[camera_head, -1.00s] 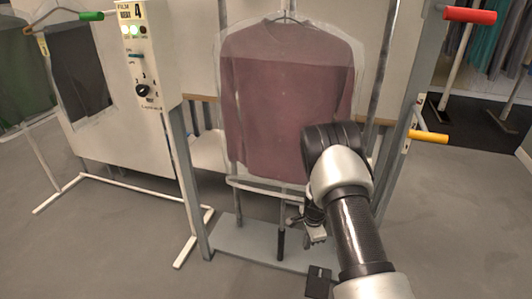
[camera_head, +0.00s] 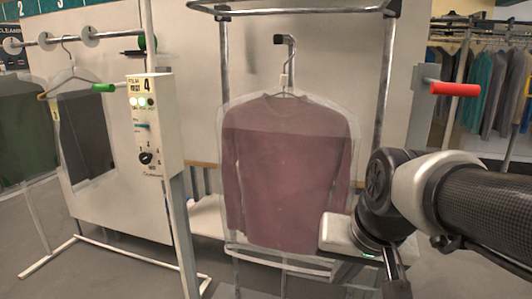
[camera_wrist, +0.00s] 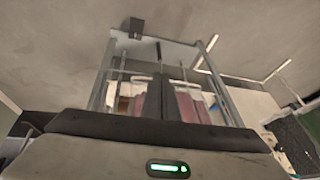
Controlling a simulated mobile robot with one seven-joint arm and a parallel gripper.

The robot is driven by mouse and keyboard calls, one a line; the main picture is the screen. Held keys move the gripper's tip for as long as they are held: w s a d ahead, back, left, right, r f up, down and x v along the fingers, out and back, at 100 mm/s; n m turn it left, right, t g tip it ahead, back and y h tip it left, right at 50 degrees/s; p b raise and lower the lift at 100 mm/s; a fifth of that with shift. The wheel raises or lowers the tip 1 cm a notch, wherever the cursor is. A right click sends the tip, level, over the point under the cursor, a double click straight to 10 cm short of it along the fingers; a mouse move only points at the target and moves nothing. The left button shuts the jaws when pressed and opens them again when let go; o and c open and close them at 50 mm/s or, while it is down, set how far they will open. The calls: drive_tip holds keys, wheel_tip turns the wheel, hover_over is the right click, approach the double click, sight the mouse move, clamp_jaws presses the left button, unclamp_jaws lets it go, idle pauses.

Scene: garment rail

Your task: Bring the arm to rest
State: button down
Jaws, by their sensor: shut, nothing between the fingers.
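My arm comes in from the right edge of the head view, its pale hand (camera_head: 341,234) in front of the garment's lower right corner in the picture. The fingers are not clear there. In the wrist view my gripper (camera_wrist: 161,80) shows dark fingers together, with nothing seen between them. A mauve long-sleeved top (camera_head: 285,175) under a clear cover hangs on a hanger from a hook (camera_head: 285,42), apart from the fingers as far as I can tell. It shows partly behind the fingers in the wrist view (camera_wrist: 188,106).
A control box (camera_head: 152,125) with lit lamps and a knob stands left of the top. A red handle (camera_head: 455,89) sticks out at the right, above my arm. Dark and green garments hang at the left. A metal frame (camera_head: 383,75) surrounds the top.

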drive_tip(key=s+d+n, duration=0.1)
drive_tip(key=s+n, duration=0.1)
drive_tip(key=s, duration=0.5)
wheel_tip(320, 180, up, 21)
drive_tip(key=p, duration=2)
drive_tip(key=shift+w+t+h+p, duration=0.15)
drive_tip(key=shift+t+h+p, duration=0.15)
drive_tip(key=shift+h+p, duration=0.1)
drive_tip(key=shift+r, duration=0.1)
